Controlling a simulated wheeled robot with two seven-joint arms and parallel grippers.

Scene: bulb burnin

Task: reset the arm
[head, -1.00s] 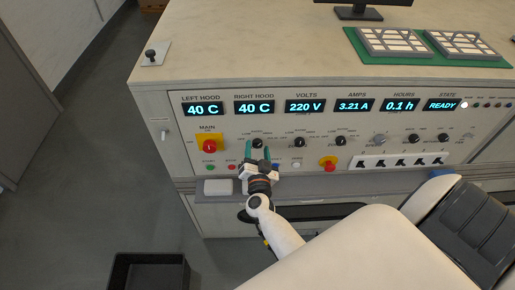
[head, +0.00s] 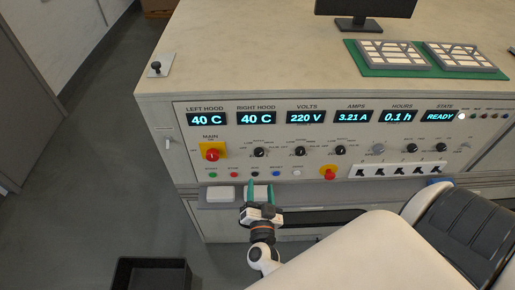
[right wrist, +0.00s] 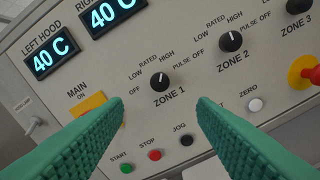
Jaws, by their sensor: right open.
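My right gripper (head: 258,190) is in front of the panel's lower edge in the head view, below the button row. Its green fingers are apart with nothing between them. The right wrist view also shows the open fingers (right wrist: 160,105), with the black ZONE 1 knob (right wrist: 160,83) beyond the gap and clear of both fingertips. The control panel (head: 222,173) reads 40 C on both hoods, 220 V, 3.21 A, 0.1 h and READY. My left gripper is not in view.
Two pale blocks, one on the left (head: 220,193) and one partly behind my fingers, lie on the grey ledge. A red emergency knob (head: 328,173) and rocker switches (head: 400,170) are to the right. A black bin (head: 150,275) stands on the floor.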

